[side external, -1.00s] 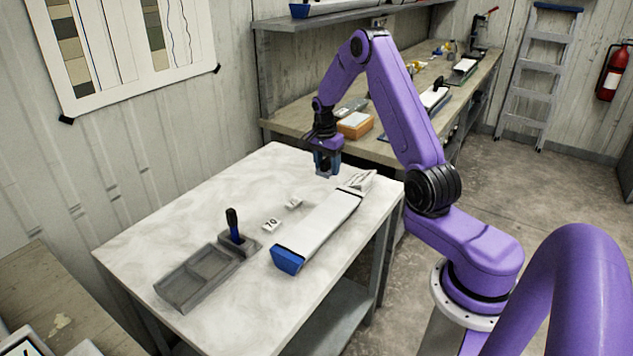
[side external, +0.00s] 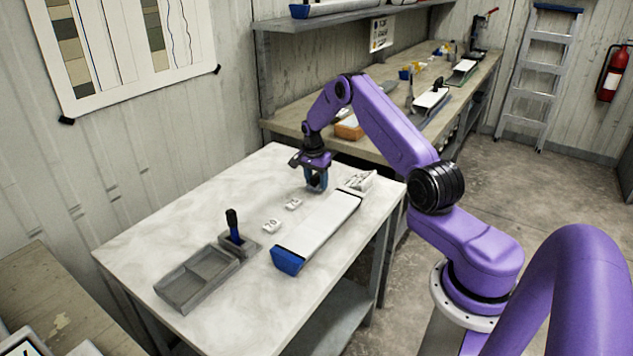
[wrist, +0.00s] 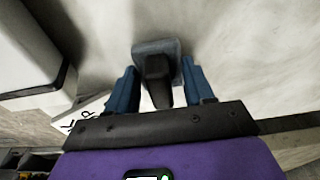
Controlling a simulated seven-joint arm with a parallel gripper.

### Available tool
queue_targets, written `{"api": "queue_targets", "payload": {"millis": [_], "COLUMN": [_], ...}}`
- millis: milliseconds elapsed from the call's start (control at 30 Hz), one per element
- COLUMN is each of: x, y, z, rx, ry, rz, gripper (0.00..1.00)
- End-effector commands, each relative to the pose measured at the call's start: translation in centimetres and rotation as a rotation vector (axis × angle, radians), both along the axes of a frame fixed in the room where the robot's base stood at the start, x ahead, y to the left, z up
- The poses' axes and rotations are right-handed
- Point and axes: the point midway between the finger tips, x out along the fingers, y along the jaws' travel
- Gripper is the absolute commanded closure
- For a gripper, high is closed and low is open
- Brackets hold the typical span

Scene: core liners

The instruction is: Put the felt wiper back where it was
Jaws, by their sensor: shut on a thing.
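The felt wiper, a grey pad (wrist: 165,48) with a dark handle (wrist: 155,80), is between the blue fingers of my gripper (wrist: 160,84) in the wrist view. The gripper is shut on the handle. In the side view my gripper (side external: 316,184) points down over the far part of the pale table (side external: 200,229), left of the far end of the core liner (side external: 318,230). The wiper is mostly hidden by the fingers there. I cannot tell whether the pad touches the table.
The long white liner with a blue end cap (side external: 287,261) lies along the right edge. White tags (side external: 360,181) lie at the liner's far end.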

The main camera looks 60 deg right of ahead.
Motion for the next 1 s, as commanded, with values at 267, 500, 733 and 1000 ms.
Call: {"api": "queue_targets", "payload": {"millis": [267, 500, 733, 1000], "x": [0.0, 0.0, 0.0, 0.1], "y": [0.0, 0.0, 0.0, 0.1], "z": [-0.7, -0.9, -0.9, 0.7], "rx": [-0.001, -0.001, -0.001, -0.003], "ry": [-0.001, -0.001, 0.000, -0.004], "rz": [-0.001, 0.000, 0.000, 0.000], "gripper": [0.81, 0.25, 0.22, 0.22]}}
